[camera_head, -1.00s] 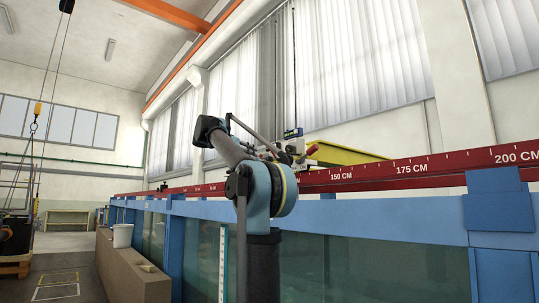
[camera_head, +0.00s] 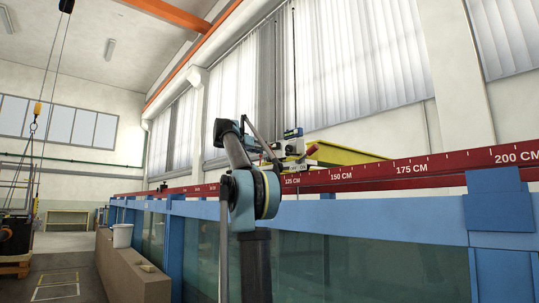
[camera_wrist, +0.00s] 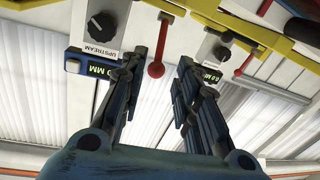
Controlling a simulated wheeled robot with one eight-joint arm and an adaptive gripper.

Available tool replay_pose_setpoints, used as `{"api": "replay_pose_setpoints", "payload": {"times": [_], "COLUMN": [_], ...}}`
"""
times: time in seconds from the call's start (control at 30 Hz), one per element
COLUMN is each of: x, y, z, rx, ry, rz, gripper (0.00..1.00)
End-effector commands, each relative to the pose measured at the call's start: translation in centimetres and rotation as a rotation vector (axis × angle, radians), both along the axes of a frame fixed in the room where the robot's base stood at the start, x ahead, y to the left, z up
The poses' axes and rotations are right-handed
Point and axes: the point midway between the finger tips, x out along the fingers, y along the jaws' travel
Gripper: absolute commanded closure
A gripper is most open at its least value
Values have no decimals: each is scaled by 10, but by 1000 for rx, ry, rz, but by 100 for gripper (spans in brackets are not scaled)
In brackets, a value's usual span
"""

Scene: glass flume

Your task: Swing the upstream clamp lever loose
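My gripper (camera_wrist: 158,66) is open, with one finger on each side of the red knob. I see gaps between the knob and both fingers; I cannot tell how deep the knob sits between them.
A second red-knobbed lever (camera_wrist: 241,70) is right of my right finger. A digital display (camera_wrist: 93,74) is near my left finger. In the head view, a red scale rail (camera_head: 420,166) runs along the blue flume frame (camera_head: 400,216), with a yellow part (camera_head: 345,155) behind.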

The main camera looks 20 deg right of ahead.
Motion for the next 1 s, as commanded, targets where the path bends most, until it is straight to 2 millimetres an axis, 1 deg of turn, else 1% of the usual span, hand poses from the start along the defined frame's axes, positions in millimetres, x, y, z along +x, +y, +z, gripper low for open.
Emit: {"api": "replay_pose_setpoints", "payload": {"times": [0.03,0.2,0.4,0.6,0.83,0.87,0.9,0.97,1.0], "x": [4,17,28,31,31,31,31,31,31], "y": [-10,-34,-52,-58,-58,-58,-58,-57,-57], "z": [0,0,0,0,0,0,0,0,0], "rx": [0,0,0,0,0,0,0,0,0], "ry": [0,0,0,0,0,0,0,0,0], "rz": [-4,-3,-1,0,0,0,0,0,1], "gripper": [71,71,71,71,71,78,87,100,100]}}
